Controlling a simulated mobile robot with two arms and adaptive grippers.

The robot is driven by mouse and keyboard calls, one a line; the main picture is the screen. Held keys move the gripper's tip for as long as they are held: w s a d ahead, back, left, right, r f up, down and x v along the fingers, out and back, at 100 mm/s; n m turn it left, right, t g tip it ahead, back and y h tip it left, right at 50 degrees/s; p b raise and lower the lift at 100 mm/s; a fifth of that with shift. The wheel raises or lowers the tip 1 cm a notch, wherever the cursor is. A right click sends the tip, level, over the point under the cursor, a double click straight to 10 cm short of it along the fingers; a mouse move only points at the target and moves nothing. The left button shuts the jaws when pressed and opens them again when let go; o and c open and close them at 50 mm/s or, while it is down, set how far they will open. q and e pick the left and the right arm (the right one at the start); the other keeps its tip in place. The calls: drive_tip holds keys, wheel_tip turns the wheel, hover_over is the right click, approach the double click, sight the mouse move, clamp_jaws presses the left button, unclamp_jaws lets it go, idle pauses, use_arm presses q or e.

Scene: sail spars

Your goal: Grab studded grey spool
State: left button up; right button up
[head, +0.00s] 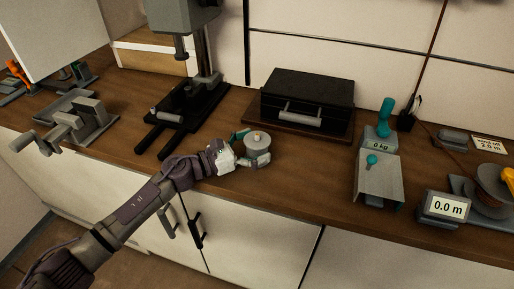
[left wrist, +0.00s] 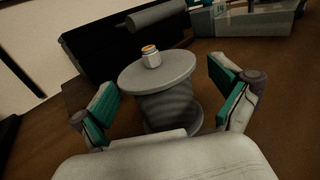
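The grey spool (head: 257,146) stands upright on the wooden counter in front of the black case. It has round flanges, a darker wound middle and a small pale stud with an orange top. My left gripper (head: 251,147) is at the spool, its fingers on either side of it. In the left wrist view the spool (left wrist: 165,100) sits between the open teal-padded fingers (left wrist: 165,82); gaps show on both sides. The spool's lower part is partly hidden by the gripper's body. My right gripper is not in view.
The black case (head: 308,95) is close behind the spool. A black-based press (head: 190,100) stands to the left, a grey scale (head: 379,178) to the right. A 0.0 m display (head: 446,206) and larger reel (head: 494,184) are farther right. Clear counter lies between spool and scale.

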use_arm(q)
drive_tip(key=c, duration=1.3)
drive_tip(key=shift+r, duration=0.1)
